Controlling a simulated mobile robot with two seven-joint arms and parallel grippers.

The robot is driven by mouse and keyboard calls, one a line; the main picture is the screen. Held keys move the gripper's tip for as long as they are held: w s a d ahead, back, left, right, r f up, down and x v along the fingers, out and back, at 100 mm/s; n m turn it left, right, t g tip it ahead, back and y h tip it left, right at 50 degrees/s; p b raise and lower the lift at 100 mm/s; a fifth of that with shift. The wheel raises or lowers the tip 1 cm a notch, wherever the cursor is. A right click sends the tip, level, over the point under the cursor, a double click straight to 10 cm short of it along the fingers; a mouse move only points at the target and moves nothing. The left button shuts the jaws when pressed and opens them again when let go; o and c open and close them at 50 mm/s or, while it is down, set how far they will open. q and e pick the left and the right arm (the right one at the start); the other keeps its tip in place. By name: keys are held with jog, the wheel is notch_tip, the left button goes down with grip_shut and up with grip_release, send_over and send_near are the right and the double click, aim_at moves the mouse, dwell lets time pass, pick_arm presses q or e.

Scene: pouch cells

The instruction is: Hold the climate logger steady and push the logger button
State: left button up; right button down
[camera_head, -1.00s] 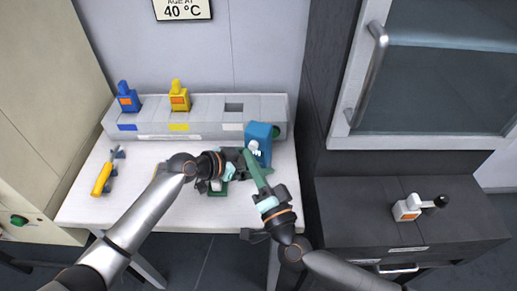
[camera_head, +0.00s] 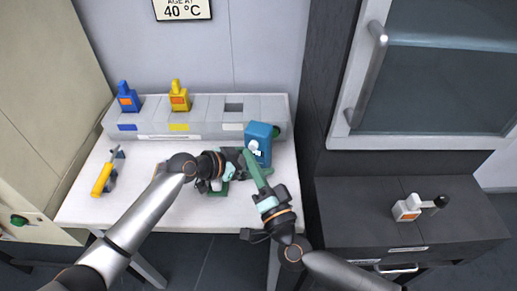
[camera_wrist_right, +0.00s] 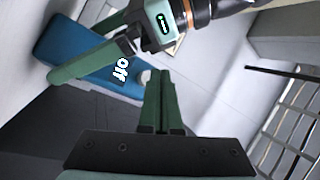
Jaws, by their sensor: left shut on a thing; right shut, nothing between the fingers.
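The climate logger (camera_head: 257,133) is a blue box at the right end of the table, in front of the grey rack. In the right wrist view the logger (camera_wrist_right: 62,45) shows a white "Off" marking. My left gripper (camera_head: 240,160) is shut on the logger; its green fingers show along the blue body in the right wrist view. My right gripper (camera_head: 248,156) is shut and empty, its fingertips close to the logger's front face. In the right wrist view its closed fingertips (camera_wrist_right: 159,76) point toward the logger; contact cannot be told.
The grey rack (camera_head: 210,130) holds a blue bottle-like piece (camera_head: 128,99) and a yellow one (camera_head: 179,98). A yellow tool (camera_head: 103,178) lies on the white table's left side. A dark cabinet at the right carries a white-and-orange device (camera_head: 407,208).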

jog(key=shift+w, duration=0.1)
dwell(0.6)
jog(key=shift+w+d, duration=0.2)
jog(key=shift+w, duration=0.3)
dwell(0.3)
jog(key=shift+s+a, duration=0.15)
jog(key=shift+s, duration=0.45)
jog(key=s+a, duration=0.2)
jog(key=s, duration=0.3)
jog(key=shift+s, duration=0.35)
